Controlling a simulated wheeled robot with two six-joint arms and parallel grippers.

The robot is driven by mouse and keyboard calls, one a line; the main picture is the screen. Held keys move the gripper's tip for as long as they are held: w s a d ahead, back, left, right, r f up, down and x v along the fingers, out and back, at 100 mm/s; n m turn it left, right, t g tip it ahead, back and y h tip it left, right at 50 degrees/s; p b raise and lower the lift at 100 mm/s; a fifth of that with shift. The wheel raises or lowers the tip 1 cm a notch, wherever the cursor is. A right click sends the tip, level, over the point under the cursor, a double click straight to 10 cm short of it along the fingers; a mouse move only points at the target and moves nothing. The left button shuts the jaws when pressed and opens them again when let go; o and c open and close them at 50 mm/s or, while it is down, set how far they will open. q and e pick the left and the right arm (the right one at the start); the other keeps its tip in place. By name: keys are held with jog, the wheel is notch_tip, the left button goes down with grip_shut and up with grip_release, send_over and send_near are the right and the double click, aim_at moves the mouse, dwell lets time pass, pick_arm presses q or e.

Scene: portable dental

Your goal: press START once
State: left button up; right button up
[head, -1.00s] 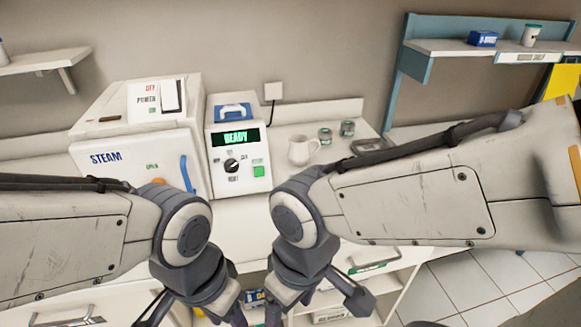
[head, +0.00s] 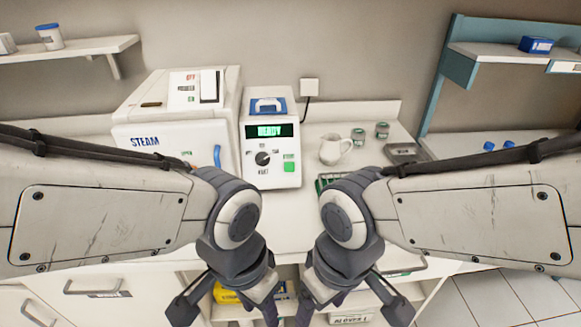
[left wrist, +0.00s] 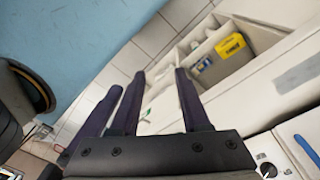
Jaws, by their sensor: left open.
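The white control box (head: 269,187) stands on the counter, with a green lit display (head: 269,131) reading READY. A dark knob (head: 263,158) is on its front, and the green button (head: 289,167) is at its lower right, under a small label too small to read surely. My left gripper (head: 262,306) hangs low in front of the counter, well below and apart from the button. It also shows in the left wrist view (left wrist: 158,98), open and empty. My right gripper (head: 311,306) hangs beside it; its jaw opening is unclear.
A white STEAM unit (head: 150,126) with a blue handle stands left of the box. A white jug (head: 335,149), two small jars and a grey tray (head: 404,152) are to the right. A green item is partly hidden behind my right wrist. Below is an open shelf with a yellow box (head: 226,295).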

pick_arm(q)
grip_shut()
dwell(1.4)
